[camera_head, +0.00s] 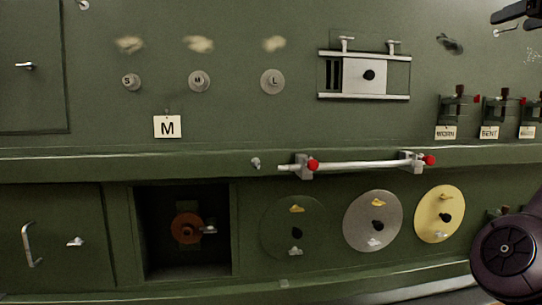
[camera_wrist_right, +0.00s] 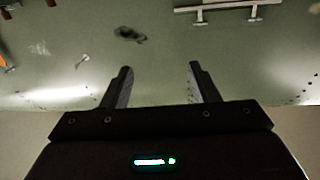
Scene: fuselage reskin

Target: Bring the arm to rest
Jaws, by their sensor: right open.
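My right gripper (camera_wrist_right: 160,85) is open in the right wrist view, with its two dark fingers well apart and nothing between them. It faces the green panel wall (camera_wrist_right: 160,60) and appears clear of it. In the head view my right gripper (camera_head: 518,14) shows only in part at the top right corner, and a dark round link of my right arm is at the lower right edge. My left gripper is in neither view.
A shelf edge (camera_head: 130,160) runs across.

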